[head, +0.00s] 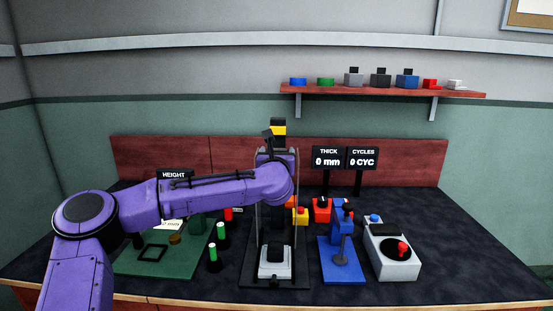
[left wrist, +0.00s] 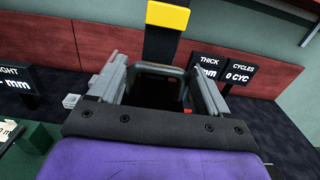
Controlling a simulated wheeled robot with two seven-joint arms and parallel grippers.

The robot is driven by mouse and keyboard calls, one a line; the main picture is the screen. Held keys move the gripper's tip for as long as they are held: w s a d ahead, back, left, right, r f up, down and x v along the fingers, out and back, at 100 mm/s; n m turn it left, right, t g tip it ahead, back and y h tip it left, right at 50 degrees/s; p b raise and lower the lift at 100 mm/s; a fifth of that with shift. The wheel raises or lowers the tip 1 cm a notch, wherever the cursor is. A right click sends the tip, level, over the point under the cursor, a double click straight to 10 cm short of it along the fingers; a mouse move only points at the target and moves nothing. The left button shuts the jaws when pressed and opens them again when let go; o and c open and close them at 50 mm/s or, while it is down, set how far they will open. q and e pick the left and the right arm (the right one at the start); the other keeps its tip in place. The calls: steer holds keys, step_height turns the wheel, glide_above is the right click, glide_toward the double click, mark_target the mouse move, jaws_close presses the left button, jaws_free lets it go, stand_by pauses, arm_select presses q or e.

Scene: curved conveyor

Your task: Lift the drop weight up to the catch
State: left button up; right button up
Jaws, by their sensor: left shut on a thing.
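The drop tester (head: 304,268) stands in the middle of the bench, with upright rails and a light grey block on its base. The catch (head: 279,129), a yellow and black piece, is at the top of the tower; it also shows in the left wrist view (left wrist: 168,16). My left gripper (left wrist: 158,82) is shut on the dark drop weight (left wrist: 157,92), below the catch with a gap between. In the head view my purple wrist hides most of the weight and fingers. My right gripper is not in view.
A blue stand (head: 343,262) and a white box with a red knob (head: 403,268) are on the right. THICK (head: 328,157) and CYCLES (head: 363,157) displays stand behind.

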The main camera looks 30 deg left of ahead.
arm_select(q)
steer(key=shift+r, duration=0.5)
steer(key=o, duration=1.2)
steer(key=shift+o, duration=0.2)
steer(key=shift+d+f, duration=0.2)
steer(key=b+v, duration=0.2)
steer(key=v, duration=0.8)
steer(key=shift+s+b, duration=0.2)
steer(key=shift+b, duration=0.15)
steer(key=shift+d, duration=0.15)
